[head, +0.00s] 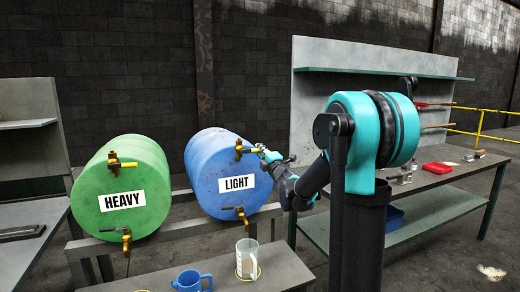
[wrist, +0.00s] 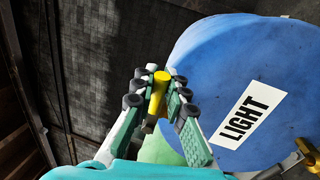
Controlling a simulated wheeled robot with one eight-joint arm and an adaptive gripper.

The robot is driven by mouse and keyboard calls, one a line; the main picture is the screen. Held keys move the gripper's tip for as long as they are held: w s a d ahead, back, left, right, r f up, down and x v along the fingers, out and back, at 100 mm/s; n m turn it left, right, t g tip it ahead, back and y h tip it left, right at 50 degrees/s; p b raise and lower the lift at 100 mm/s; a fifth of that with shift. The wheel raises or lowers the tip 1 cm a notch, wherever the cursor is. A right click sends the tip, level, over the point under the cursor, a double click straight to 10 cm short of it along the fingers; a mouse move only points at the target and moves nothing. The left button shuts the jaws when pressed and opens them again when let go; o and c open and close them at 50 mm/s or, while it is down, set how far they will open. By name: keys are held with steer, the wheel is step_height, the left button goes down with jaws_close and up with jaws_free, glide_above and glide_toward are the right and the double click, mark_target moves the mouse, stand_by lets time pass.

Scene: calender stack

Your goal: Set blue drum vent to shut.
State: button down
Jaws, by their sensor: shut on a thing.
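The blue drum (head: 215,175) lies on its side on a rack, its round face marked LIGHT; its face also fills the right of the wrist view (wrist: 225,70). Its top vent (head: 239,151) is a brass fitting with a yellow handle that points sideways to the right in the head view. In the wrist view the yellow handle (wrist: 158,92) is between my fingers. My gripper (head: 259,150) is shut on this handle at the drum's upper right. The fingers hide part of the handle and fitting.
A green drum (head: 122,190) marked HEAVY lies to the left, with similar fittings. The blue drum's lower tap (head: 240,214) is below the vent. A workbench (head: 440,180) is at the right.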

steer(key=shift+f+m, duration=0.2)
steer(key=shift+m, duration=0.1)
steer(key=c, duration=1.5)
jaws_free()
steer(key=shift+s, duration=0.1)
steer(key=v, duration=1.2)
